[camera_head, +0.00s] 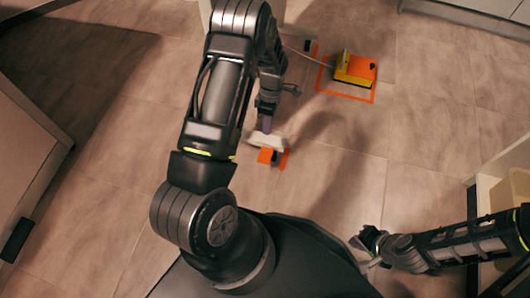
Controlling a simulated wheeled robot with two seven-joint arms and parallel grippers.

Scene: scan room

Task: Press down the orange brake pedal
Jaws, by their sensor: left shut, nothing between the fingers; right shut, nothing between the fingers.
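A small orange pedal (266,156) sticks out from a white base (267,141) low near the floor, in the middle of the head view. My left gripper (267,126) is shut and empty, pointing down just above the white base; I cannot tell whether it touches. My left arm hides part of the area behind it. A second orange pedal-like unit (361,68) with yellow sides stands on the floor further back right. My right gripper (364,243) is shut and empty at the lower right, well away from both.
Orange floor tape (345,95) frames the orange and yellow unit, and a cable runs left from it. A cabinet (28,165) stands at the left and a pale open shelf (488,185) at the right. The tiled floor (340,180) between is clear.

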